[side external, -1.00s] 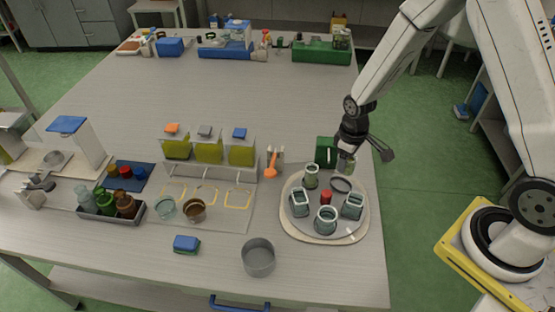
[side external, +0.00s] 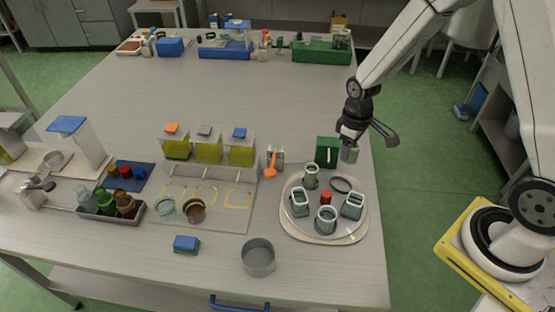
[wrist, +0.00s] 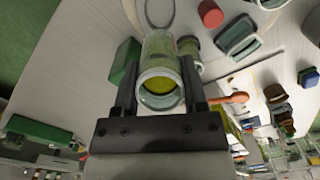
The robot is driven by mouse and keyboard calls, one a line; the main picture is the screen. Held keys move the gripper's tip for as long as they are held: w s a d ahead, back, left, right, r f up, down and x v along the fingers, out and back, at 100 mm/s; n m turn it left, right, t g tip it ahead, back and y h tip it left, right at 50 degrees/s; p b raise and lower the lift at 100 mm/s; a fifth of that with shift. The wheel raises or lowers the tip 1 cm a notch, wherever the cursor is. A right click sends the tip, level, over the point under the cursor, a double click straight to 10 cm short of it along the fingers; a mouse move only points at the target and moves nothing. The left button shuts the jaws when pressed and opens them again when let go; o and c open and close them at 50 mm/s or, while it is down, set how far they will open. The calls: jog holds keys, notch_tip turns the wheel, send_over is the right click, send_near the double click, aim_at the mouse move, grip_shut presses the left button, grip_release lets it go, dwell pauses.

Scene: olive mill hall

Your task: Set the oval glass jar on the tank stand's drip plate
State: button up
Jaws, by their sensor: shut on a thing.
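My gripper (side external: 347,140) is shut on a clear glass jar (side external: 350,154), holding it above the table behind the round tray. In the wrist view the jar (wrist: 160,82) sits between both fingers, its rounded mouth toward the camera; I cannot tell whether it is oval or round. The tank stand (side external: 208,170) carries three tanks of yellow-green oil with orange, grey and blue lids. Its drip plate (side external: 222,219) lies in front, with yellow outlines. A clear glass vessel (side external: 165,209) and a brown one (side external: 195,210) stand on the plate's left and middle.
The round tray (side external: 290,222) holds several glass jars, a red piece (side external: 326,197) and a dark ring (side external: 341,185). A green box (side external: 327,152) stands beside the held jar. An orange-handled tool (side external: 272,163), a metal bowl (side external: 258,258) and a sponge (side external: 186,244) lie nearby.

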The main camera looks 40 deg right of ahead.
jog(key=shift+r, duration=0.4)
jog(key=w+a+n, duration=0.2)
jog(key=w+a, duration=0.1)
jog(key=a, duration=0.7)
jog(key=w+a+n, duration=0.2)
jog(key=w+a, duration=0.2)
jog(key=a, duration=0.6)
jog(key=w+a+n, duration=0.2)
jog(key=w+a, duration=0.1)
jog(key=a, duration=0.7)
jog(key=shift+w+d+f, duration=0.1)
jog(key=shift+w+f, duration=0.05)
jog(key=shift+f, duration=1.65)
jog(key=shift+w+d+f, duration=0.1)
jog(key=shift+f, duration=1.7)
jog(key=shift+f, duration=0.15)
jog(key=shift+f, duration=2.4)
jog(key=shift+f, duration=0.35)
jog(key=o, duration=1.1)
jog(key=shift+c, duration=0.2)
jog(key=shift+o, duration=0.3)
